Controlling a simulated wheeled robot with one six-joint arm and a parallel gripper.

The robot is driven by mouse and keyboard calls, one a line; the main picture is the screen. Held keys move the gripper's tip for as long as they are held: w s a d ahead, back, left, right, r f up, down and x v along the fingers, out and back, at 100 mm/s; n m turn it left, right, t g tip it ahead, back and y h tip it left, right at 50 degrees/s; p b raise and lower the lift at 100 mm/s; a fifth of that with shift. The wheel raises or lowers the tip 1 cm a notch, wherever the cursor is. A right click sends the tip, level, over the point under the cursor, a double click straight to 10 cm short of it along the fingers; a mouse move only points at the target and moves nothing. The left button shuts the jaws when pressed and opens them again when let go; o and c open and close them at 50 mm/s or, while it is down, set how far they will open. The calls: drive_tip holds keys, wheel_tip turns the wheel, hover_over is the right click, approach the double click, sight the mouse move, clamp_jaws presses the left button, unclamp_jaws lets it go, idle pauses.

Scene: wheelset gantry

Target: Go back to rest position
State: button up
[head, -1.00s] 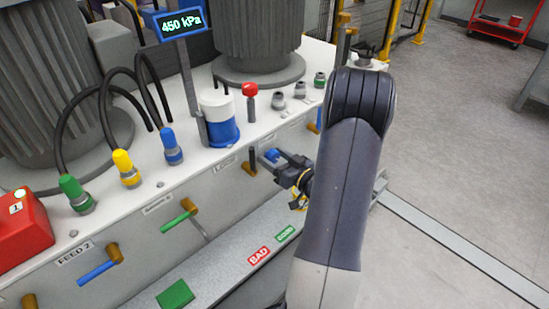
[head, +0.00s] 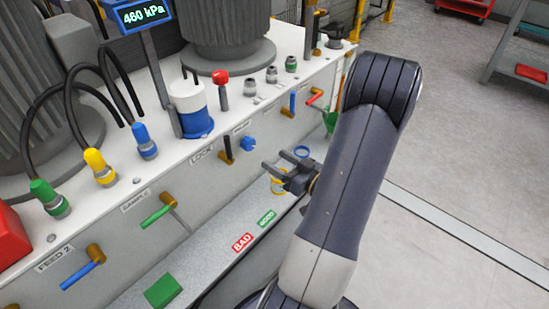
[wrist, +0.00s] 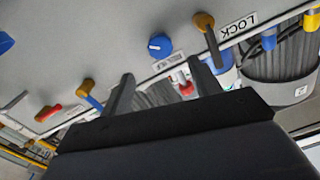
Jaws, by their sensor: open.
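My gripper (head: 281,165) is open and empty, in front of the white panel's side, to the right of the blue knob (head: 249,144) and apart from it. In the wrist view its two fingers (wrist: 163,88) stand spread with nothing between them. The blue knob also shows in the wrist view (wrist: 159,46), beside the dark lever with an orange hub (wrist: 207,32) under the LOCK label. The display (head: 138,14) reads 460 kPa in the head view.
Levers stick out from the panel, such as the green one (head: 157,216). Grey floor (head: 450,200) is open at the right.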

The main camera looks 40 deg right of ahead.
sight(252, 145)
idle(0.3)
drive_tip(key=w, duration=0.3)
drive_tip(key=w+a, duration=0.1)
drive_tip(key=w, duration=0.3)
drive_tip(key=w+b, duration=0.1)
drive_tip(key=w, duration=0.2)
drive_tip(key=shift+w+a, duration=0.4)
drive_tip(key=shift+s, duration=0.1)
